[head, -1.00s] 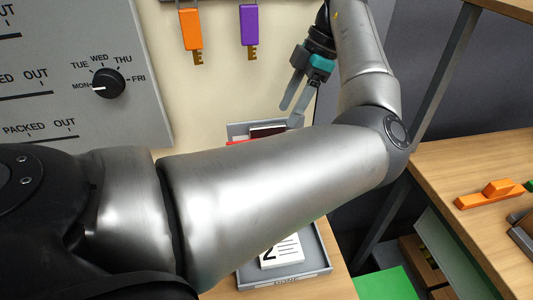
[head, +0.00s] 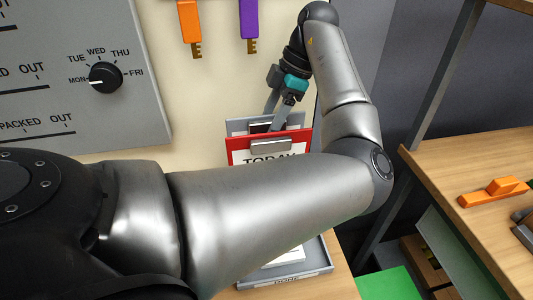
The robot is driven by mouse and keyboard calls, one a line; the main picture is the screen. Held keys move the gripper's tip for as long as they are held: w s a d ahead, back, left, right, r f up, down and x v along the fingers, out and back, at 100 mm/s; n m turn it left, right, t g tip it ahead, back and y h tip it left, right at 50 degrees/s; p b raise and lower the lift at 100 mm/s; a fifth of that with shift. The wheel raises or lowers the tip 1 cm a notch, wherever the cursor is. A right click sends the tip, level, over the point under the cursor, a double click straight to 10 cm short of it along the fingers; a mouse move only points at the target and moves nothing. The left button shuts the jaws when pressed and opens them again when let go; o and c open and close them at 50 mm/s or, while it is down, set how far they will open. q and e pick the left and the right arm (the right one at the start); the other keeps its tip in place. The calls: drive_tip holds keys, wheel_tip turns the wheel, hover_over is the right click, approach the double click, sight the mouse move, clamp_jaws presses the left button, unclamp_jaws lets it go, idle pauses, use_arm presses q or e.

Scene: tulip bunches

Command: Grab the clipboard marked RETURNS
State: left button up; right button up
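No RETURNS marking is readable in the head view. A red clipboard (head: 235,147) marked TODAY stands upright in front, with its grey clip near the top and its lower part hidden by my arm. Behind it, a grey board or holder (head: 237,126) with a dark patch shows only its top; any label on it is hidden. My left gripper (head: 275,116) points down at the top of these boards, its two fingers apart with a gap between them. I cannot tell whether a finger touches a board. My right gripper is out of view.
My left arm crosses the middle of the view. A grey tray (head: 318,272) marked DONE sits on the wooden desk below. An orange key (head: 189,22) and a purple key (head: 249,20) hang on the wall above. An orange object (head: 493,192) lies on the right-hand shelf.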

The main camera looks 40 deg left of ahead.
use_arm(q)
clamp_jaws()
idle(0.3)
idle(1.0)
